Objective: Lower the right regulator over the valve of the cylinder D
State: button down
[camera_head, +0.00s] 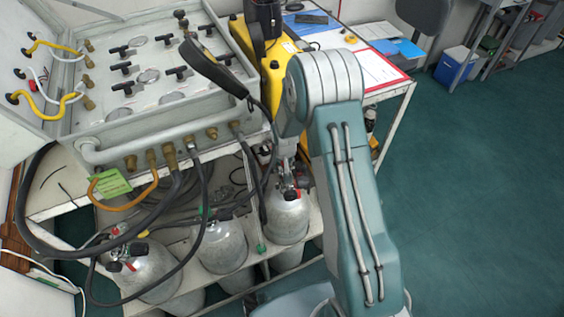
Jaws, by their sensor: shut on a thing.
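My gripper (285,170) points down above the rightmost grey cylinder (288,220) in the rack below the panel. It is small and partly hidden by my own arm. It is shut on the right regulator (290,190), a dark fitting with red parts, at the top of this cylinder. The regulator and the cylinder's valve overlap in the picture, so I cannot tell whether it is seated or just above. A black hose (262,185) hangs from the panel beside it. No letter D is readable on any cylinder.
Two more grey cylinders, middle (222,248) and left (150,272), stand to the left with hoses looping over them. The gauge panel (150,80) with brass fittings is above. A yellow case (275,75) and a white table (385,80) stand behind. Green floor (480,190) is clear at right.

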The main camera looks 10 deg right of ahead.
jog(key=shift+x, duration=0.9)
dwell(0.8)
grip_release()
jog(key=shift+s, duration=0.2)
jog(key=shift+f, duration=0.1)
jog(key=v, duration=1.2)
